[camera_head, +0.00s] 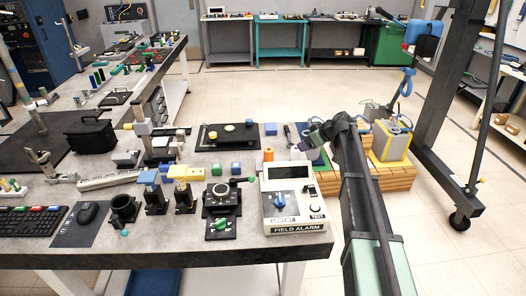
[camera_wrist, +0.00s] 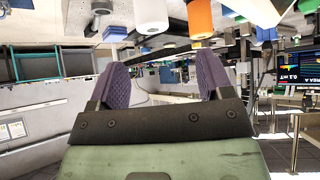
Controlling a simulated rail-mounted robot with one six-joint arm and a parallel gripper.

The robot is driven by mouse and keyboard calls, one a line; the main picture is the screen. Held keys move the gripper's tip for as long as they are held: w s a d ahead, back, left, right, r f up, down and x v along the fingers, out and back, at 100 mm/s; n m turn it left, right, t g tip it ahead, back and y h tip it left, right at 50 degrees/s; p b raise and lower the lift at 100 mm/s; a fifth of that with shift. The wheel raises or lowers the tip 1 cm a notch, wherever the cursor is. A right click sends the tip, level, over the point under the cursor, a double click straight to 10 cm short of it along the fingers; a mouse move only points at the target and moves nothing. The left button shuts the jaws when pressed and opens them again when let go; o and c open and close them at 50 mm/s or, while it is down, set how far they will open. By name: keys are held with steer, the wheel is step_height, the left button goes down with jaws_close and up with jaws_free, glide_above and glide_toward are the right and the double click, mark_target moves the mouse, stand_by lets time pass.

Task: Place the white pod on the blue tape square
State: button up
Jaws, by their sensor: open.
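My gripper (camera_head: 307,136) is over the right end of the table, beside the wooden platform. Its two purple fingers are apart with nothing between them, as the wrist view also shows (camera_wrist: 163,82).
A field alarm box (camera_head: 296,205) stands at the table's front right corner, near my arm. An orange cylinder (camera_head: 267,155) is left of my gripper. A black tray (camera_head: 230,136) and several blocks lie further left. The wooden platform (camera_head: 392,176) adjoins the table. A dark post rises at right.

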mark_target(296, 148)
steer(key=shift+m, duration=0.3)
steer(key=w+f+b, duration=0.1)
steer(key=w+a+f+b, duration=0.1)
steer(key=f+b, duration=0.1)
steer(key=w+f+b, duration=0.1)
steer(key=shift+a+f, duration=0.3)
steer(key=shift+a+r, duration=0.1)
steer(key=shift+r, duration=0.05)
steer(key=b+x, duration=0.4)
steer(key=x, duration=0.1)
steer(key=shift+s, duration=0.1)
steer(key=shift+a, duration=0.1)
steer(key=shift+c, duration=0.2)
steer(key=c, duration=1.1)
steer(key=shift+r+p, duration=0.15)
steer(key=shift+p, duration=0.15)
